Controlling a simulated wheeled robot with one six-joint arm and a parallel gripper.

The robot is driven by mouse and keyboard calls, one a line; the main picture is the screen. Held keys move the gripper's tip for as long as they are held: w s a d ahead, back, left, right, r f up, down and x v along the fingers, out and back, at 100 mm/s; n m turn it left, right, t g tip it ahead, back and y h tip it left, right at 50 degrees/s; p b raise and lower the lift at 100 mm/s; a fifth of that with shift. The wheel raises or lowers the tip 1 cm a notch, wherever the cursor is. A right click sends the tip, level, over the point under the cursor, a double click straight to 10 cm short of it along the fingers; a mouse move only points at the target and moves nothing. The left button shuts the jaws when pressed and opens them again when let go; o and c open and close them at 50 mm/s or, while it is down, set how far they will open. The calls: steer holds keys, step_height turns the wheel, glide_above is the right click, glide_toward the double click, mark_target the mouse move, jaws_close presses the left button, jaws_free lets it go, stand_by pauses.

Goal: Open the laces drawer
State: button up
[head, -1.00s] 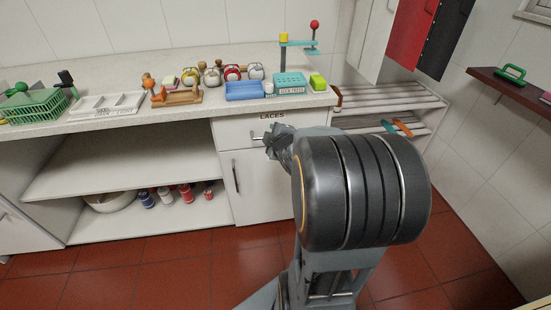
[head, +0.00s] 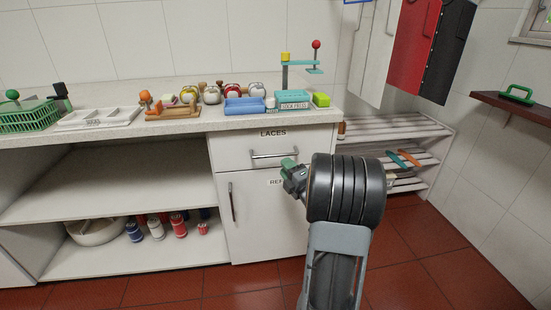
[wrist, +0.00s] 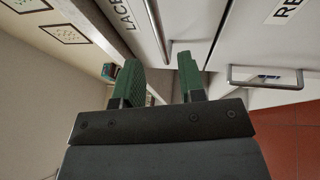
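The laces drawer (head: 231,155) is the white front marked LACES under the counter, and it looks shut. Its metal bar handle (head: 273,154) is in plain view. In the wrist view the handle (wrist: 154,28) runs from the top edge down toward the gap between my fingertips. My gripper (head: 290,168) is just below and right of the handle's middle in the head view. Its two green fingers show apart and empty in the wrist view (wrist: 160,68). I cannot tell whether a finger touches the handle.
A lower door (head: 265,220) with its own upright handle (head: 232,202) sits under the drawer. Open shelves (head: 120,185) are to the left and a slatted rack (head: 395,128) to the right. The counter (head: 190,124) above carries several items. Red floor (head: 230,292) in front is clear.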

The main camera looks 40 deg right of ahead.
mark_target(275, 156)
steer(key=shift+w+d+r, duration=0.1)
steer(key=shift+w+r, duration=0.1)
steer(key=shift+w, duration=0.95)
steer(key=shift+w+d+r, duration=0.1)
steer(key=shift+w+r, duration=0.15)
steer(key=shift+w, duration=0.95)
steer(key=shift+w+r, duration=0.2)
steer(key=shift+w, duration=0.95)
jaws_close()
steer(key=shift+b, duration=0.3)
